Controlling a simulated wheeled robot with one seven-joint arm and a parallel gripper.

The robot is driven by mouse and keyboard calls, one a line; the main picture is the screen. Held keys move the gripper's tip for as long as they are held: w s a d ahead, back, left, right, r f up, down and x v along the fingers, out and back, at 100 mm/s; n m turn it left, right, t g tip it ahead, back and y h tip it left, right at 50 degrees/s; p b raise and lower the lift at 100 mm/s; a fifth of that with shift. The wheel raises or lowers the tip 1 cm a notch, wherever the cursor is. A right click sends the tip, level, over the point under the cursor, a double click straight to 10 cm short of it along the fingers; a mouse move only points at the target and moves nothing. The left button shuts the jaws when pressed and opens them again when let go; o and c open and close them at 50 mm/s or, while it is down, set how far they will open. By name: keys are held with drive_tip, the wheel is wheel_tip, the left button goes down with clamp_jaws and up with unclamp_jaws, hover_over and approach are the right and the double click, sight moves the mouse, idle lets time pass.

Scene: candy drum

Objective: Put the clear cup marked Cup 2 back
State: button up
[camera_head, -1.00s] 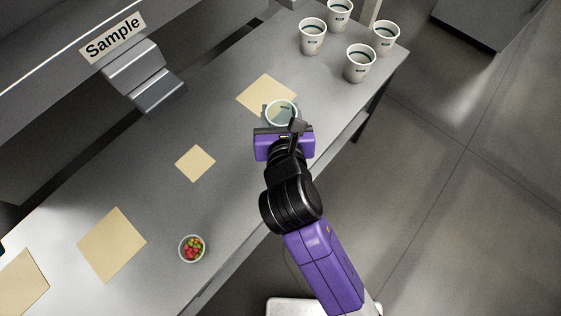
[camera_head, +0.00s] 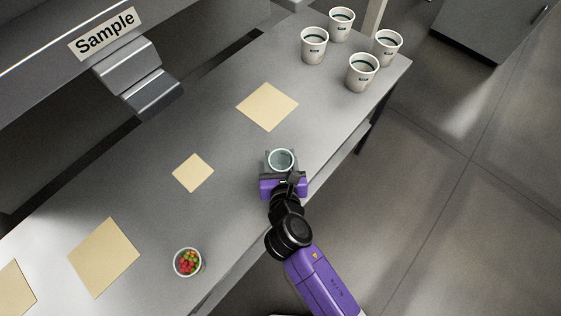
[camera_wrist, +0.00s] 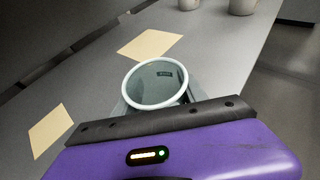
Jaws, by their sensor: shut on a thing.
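A clear cup (camera_head: 281,160) with a pale rim is held in my gripper (camera_head: 282,167), near the front edge of the grey table (camera_head: 225,215). The cup also shows in the wrist view (camera_wrist: 157,86), upright and open at the top, with a small dark label inside or through its wall; I cannot read the label. The fingers reach along both sides of the cup. Whether its base touches the table is hidden. A square tan mat (camera_head: 267,107) lies bare beyond the cup.
Several white cups with dark bands, one here (camera_head: 361,72), stand at the far right end. Other tan mats (camera_head: 193,173) lie to the left. A dispenser marked Sample (camera_head: 105,35) overhangs the back.

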drive_tip(key=shift+f, duration=1.25)
drive_tip(key=shift+f+b, duration=0.15)
drive_tip(key=shift+b, duration=0.15)
drive_tip(key=o, duration=1.4)
drive_tip(key=shift+r, duration=0.25)
drive_tip(key=v, duration=1.2)
drive_tip(key=shift+f, duration=0.1)
drive_tip(key=shift+d, duration=0.1)
